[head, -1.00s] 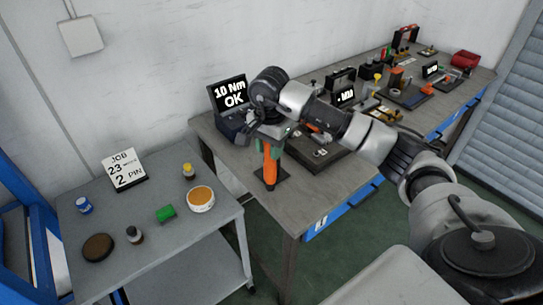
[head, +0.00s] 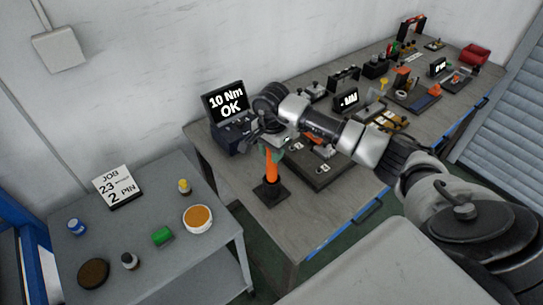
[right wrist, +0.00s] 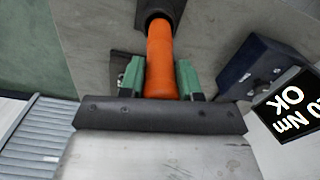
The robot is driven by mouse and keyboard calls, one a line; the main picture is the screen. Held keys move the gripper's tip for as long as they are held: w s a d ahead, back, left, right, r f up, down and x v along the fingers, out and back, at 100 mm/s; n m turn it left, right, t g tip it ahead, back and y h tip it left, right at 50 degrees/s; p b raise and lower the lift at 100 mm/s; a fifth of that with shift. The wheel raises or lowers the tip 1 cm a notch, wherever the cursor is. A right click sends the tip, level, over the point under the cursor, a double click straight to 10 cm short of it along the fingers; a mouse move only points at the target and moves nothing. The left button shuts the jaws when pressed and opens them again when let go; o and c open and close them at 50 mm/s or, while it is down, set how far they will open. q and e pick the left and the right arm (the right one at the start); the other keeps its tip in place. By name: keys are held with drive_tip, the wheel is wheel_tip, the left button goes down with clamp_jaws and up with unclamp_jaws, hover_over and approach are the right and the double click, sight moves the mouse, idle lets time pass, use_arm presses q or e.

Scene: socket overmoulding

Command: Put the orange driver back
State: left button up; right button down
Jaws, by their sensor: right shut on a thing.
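The orange driver (head: 271,166) stands upright on the workbench near its left front corner, with its lower end at a dark square stand (head: 271,193). In the right wrist view the orange driver (right wrist: 161,62) runs between the two green fingers and its far end meets a dark holder (right wrist: 160,12). My right gripper (head: 270,150) is shut on the driver's upper part. The same gripper shows in the right wrist view (right wrist: 161,82). Whether the driver is fully seated in the stand I cannot tell. My left gripper is not in view.
A display reading "10 Nm OK" (head: 226,106) stands just left of the gripper. Fixtures and tools crowd the workbench (head: 215,158) to the right.

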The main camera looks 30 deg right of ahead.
wheel_tip(320, 180, down, 2)
drive_tip(key=shift+f+p, duration=0.15)
drive_tip(key=shift+p, duration=0.2)
drive_tip(key=shift+s+f, duration=0.1)
drive_tip(key=shift+f, duration=0.15)
drive_tip(key=c, duration=0.8)
unclamp_jaws()
drive_tip(key=shift+r+b, duration=0.3)
drive_tip(key=shift+r, duration=0.15)
wheel_tip(320, 180, up, 11)
drive_tip(key=b, duration=0.3)
drive_tip(key=shift+r, duration=0.15)
